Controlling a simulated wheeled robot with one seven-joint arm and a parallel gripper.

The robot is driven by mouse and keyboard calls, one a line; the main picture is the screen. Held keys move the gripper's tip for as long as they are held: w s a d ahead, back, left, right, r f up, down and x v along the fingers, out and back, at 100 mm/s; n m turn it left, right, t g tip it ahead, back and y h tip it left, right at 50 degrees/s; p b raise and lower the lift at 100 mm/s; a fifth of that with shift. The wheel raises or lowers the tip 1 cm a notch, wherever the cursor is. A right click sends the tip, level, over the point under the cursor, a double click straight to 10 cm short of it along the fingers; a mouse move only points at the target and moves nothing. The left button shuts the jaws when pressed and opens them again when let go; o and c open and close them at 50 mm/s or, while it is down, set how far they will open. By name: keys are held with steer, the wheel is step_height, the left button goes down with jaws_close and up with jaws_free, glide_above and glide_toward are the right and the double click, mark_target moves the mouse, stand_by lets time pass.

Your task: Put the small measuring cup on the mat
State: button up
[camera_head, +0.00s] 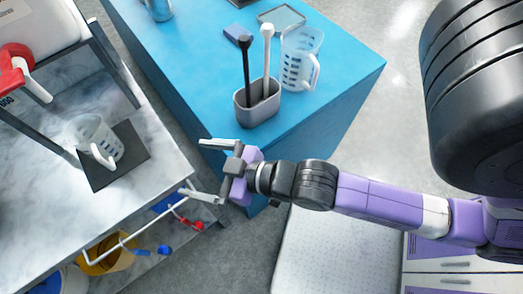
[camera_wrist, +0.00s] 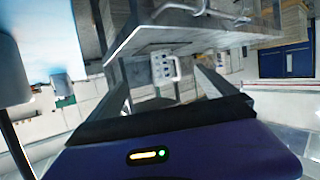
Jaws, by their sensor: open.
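A small clear measuring cup (camera_head: 93,136) with a white handle stands upright on the dark square mat (camera_head: 110,178) on the marble-topped table at left. In the wrist view the cup (camera_wrist: 165,68) shows beyond the space between my fingers. My gripper (camera_head: 194,170) is open and empty, off the right edge of that table, with its fingers pointing left toward the cup and apart from it. A larger measuring cup (camera_head: 300,60) with a handle stands on the blue table.
A dispenser with a red tap (camera_head: 22,65) stands above the marble table (camera_head: 50,190). A white rail (camera_head: 150,228) runs along its side.

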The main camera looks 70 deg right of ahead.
steer(key=f+v, duration=0.2)
steer(key=v, duration=1.3)
steer(key=shift+s+a+r+t, duration=0.15)
steer(key=shift+s+a+t, duration=0.2)
steer(key=shift+s, duration=0.25)
